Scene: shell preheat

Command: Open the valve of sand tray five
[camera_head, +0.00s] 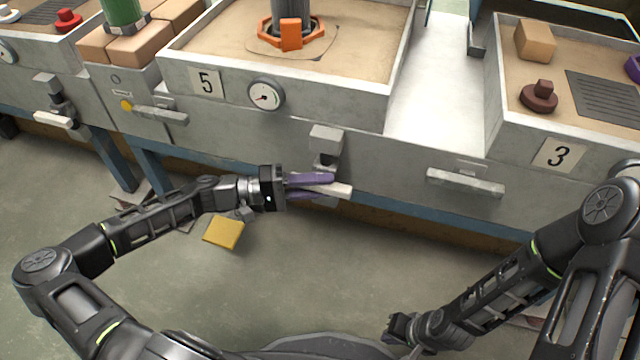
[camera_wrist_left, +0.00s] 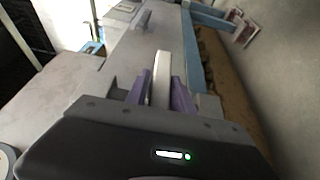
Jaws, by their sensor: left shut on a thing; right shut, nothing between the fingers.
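Sand tray five (camera_head: 345,108) is a grey-walled tray of sand with a number 5 plate (camera_head: 206,82) and a round gauge (camera_head: 266,95) on its front. Below it a grey valve bracket (camera_head: 326,140) carries a white lever handle (camera_head: 343,190). My left gripper (camera_head: 318,184), with purple fingers, is shut on this handle. The handle also shows between the fingers in the left wrist view (camera_wrist_left: 161,66). It lies roughly along the tray front, tilted slightly down to the right. My right gripper (camera_head: 400,330) is low at the bottom, apart from the trays; its fingertips are hard to make out.
Tray three (camera_head: 560,155) stands at the right, with a grey handle (camera_head: 465,182) to the left below it. Another white handle (camera_head: 55,119) and a grey bar with a yellow knob (camera_head: 155,113) are at the left. A yellow piece (camera_head: 223,233) shows below my left wrist. Open floor lies in front.

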